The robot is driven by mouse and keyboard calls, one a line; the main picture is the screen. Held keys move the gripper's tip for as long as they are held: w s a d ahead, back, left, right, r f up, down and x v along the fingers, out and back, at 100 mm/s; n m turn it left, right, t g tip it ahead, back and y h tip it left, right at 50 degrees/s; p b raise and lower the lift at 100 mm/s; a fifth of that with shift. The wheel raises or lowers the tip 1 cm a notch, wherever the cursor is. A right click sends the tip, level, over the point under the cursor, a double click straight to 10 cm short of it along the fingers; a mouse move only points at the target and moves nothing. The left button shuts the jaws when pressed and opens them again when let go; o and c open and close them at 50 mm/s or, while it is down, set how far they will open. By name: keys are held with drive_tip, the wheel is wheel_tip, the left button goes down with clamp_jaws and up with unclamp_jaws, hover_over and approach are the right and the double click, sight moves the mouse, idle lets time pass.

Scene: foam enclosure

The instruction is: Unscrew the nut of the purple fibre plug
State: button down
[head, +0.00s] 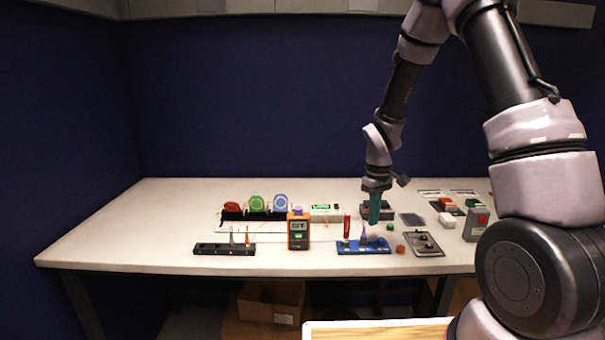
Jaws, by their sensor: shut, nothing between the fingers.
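A small purple piece (363,236) stands upright on a blue holder (350,249) near the table's front edge; it looks like the purple fibre plug. Its nut is too small to make out. My gripper (374,222), with teal fingers, points down just right of the purple piece and a little higher in the picture. It is shut and holds nothing. I cannot tell whether the fingertips touch anything on or behind the holder.
A red upright piece (347,228) stands at the holder's left. An orange meter (298,232) is further left, beside a black strip (224,249). A dark grey plate (423,243) lies right of the holder. Coloured reels (257,203) stand behind. The table's left end is clear.

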drive_tip(key=shift+s+a+f, duration=0.1)
drive_tip(key=shift+a+f, duration=0.1)
drive_tip(key=shift+f, duration=0.85)
drive_tip(key=shift+s+a+f, duration=0.1)
drive_tip(key=shift+a+f, duration=0.05)
drive_tip(key=shift+f, duration=0.85)
drive_tip(key=shift+s+a+f, duration=0.1)
drive_tip(key=shift+a+f, duration=0.1)
drive_tip(key=shift+f, duration=0.85)
drive_tip(key=shift+w+a, duration=0.1)
drive_tip(key=shift+w, duration=0.2)
drive_tip(key=shift+w, duration=0.1)
drive_tip(key=shift+s+d, duration=0.3)
drive_tip(key=shift+s, duration=0.05)
wheel_tip(320, 180, up, 6)
